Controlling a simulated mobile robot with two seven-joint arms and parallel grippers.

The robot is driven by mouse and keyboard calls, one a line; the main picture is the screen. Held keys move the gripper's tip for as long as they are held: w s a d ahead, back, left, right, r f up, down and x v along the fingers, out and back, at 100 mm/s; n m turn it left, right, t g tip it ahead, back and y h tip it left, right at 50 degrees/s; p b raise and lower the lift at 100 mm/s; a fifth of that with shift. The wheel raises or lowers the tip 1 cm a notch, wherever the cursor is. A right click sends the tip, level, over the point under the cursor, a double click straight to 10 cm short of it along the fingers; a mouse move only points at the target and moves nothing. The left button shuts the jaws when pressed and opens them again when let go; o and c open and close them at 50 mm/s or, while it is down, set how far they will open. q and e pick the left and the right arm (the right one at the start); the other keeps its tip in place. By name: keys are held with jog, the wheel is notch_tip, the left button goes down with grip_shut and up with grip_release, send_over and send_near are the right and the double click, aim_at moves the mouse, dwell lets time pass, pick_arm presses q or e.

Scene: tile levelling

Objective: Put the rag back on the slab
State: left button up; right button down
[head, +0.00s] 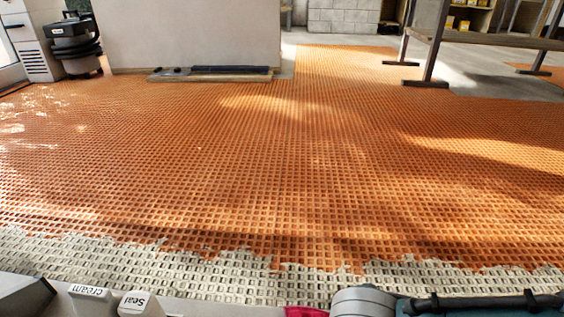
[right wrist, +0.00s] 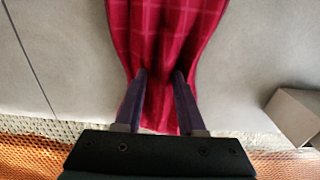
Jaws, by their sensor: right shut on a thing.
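The rag (right wrist: 165,30) is a red cloth with a lighter check pattern. In the right wrist view it hangs bunched between the fingers of my right gripper (right wrist: 160,75), which is shut on it, and spreads wider away from them. A small red bit of the rag (head: 305,312) shows at the bottom edge of the head view. Below it in the right wrist view is a plain grey surface (right wrist: 70,50) with a thin seam at the left, seemingly the slab. I cannot tell whether the rag touches it. My left gripper is not in view.
Pale containers marked Cream (head: 90,298) and Seal (head: 140,304) stand at the lower left. A teal item with a black handle (head: 480,306) is at the lower right. Orange waffle-patterned matting (head: 280,150) covers the open floor beyond. A grey block (right wrist: 295,112) sits at the right.

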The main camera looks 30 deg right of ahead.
jog(key=shift+f, duration=0.8)
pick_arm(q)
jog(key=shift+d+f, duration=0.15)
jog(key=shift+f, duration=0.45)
pick_arm(e)
jog(key=shift+r, duration=0.15)
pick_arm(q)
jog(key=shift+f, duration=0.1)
pick_arm(e)
jog(key=c, duration=0.5)
grip_release()
